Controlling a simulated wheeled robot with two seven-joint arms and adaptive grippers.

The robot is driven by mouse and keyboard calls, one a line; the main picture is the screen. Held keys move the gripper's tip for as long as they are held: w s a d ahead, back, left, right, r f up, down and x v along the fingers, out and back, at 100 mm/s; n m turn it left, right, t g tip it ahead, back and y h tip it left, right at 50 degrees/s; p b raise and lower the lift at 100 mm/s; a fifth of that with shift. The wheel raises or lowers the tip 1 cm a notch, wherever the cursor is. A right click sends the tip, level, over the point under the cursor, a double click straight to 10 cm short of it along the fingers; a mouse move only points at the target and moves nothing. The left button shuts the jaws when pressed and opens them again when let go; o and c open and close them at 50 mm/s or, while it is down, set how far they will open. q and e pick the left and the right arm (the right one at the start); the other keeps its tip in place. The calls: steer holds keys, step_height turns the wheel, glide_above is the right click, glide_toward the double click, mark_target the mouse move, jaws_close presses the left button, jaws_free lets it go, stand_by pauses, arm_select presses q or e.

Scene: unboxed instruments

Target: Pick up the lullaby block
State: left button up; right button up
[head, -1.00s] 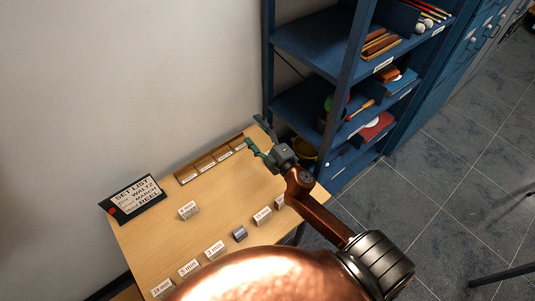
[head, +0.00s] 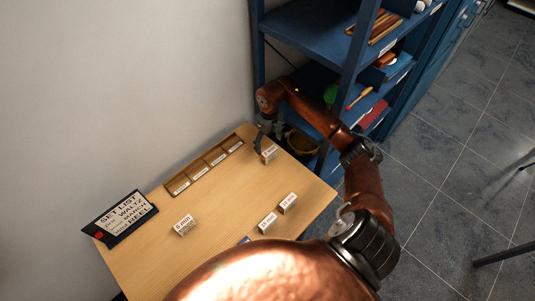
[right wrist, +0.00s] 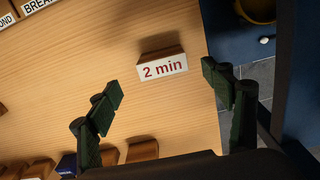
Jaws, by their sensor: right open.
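No block in view carries a readable word "lullaby"; the blocks show minute labels. A wooden block (right wrist: 162,66) with a white face reading "2 min" stands on the table beyond my right fingertips in the right wrist view, between their lines. A block (head: 268,155) stands by the right gripper in the head view, near the table's far right edge. My right gripper (head: 267,138) is open and empty, its fingers partly hidden behind my arm and the block. My left gripper is not in view.
A slotted wooden tray (head: 167,189) lies along the back edge. A set list sign (head: 127,218) stands at the left. Other blocks (head: 185,224) (head: 267,222) (head: 288,203) stand on the table. A blue shelf (head: 300,35) rises at the right, with a yellow bucket (head: 302,143) below.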

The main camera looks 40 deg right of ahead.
mark_target(270, 151)
step_height(270, 151, down, 8)
steer(key=shift+s+d+r, duration=0.1)
steer(key=shift+d+r, duration=0.05)
stand_by(0.3)
steer(key=c, duration=1.3)
steer(key=shift+o, duration=0.2)
steer(key=shift+r, duration=0.15)
